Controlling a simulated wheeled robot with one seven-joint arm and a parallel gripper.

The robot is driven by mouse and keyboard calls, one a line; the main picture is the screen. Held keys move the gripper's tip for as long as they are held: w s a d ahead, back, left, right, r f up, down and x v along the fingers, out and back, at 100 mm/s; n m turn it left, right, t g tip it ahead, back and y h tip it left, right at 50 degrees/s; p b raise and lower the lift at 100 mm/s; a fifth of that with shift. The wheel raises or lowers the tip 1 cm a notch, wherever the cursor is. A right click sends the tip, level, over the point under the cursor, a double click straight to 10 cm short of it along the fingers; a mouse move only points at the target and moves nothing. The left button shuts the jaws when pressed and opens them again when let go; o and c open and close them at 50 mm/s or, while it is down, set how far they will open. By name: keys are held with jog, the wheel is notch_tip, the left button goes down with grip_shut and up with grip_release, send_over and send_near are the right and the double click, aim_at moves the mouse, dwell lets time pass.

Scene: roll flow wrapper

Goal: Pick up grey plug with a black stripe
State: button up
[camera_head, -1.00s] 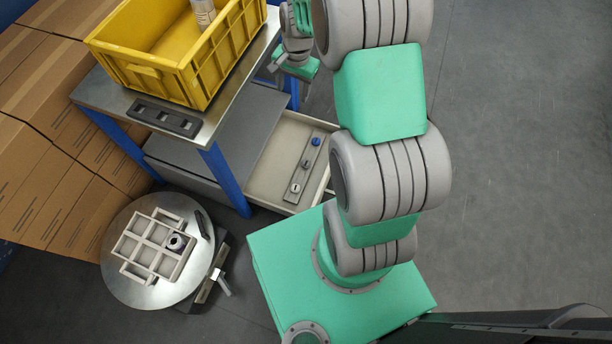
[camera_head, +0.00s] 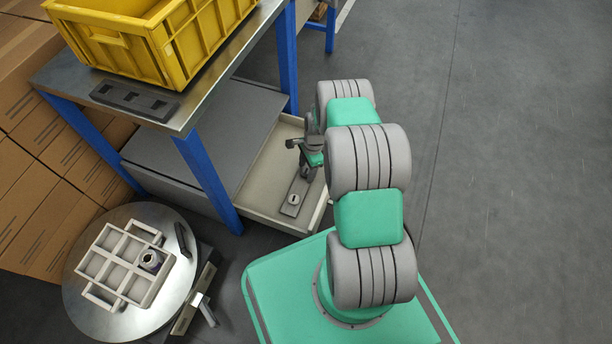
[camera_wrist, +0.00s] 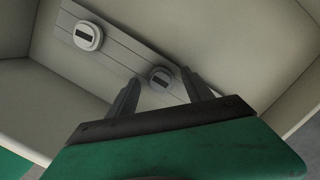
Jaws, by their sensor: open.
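A grey plug with a dark stripe (camera_wrist: 160,77) sits on a long grey holder strip (camera_wrist: 122,57) in the open drawer. My gripper (camera_wrist: 160,80) is open, its two fingers on either side of this plug in the wrist view, apart from it as far as I can tell. A lighter, whitish plug with a black stripe (camera_wrist: 88,36) sits farther along the strip; it also shows in the head view (camera_head: 294,199). In the head view my gripper (camera_head: 306,172) is low over the drawer and hides the grey plug and the strip's far end.
A blue-legged metal table (camera_head: 200,105) with a yellow crate (camera_head: 135,40) and a black slotted holder (camera_head: 133,100) stands to the left. A round table (camera_head: 90,318) with a white grid tray (camera_head: 100,262) is lower left.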

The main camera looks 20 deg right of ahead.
jog(key=shift+r, duration=0.1)
grip_shut()
dwell(0.5)
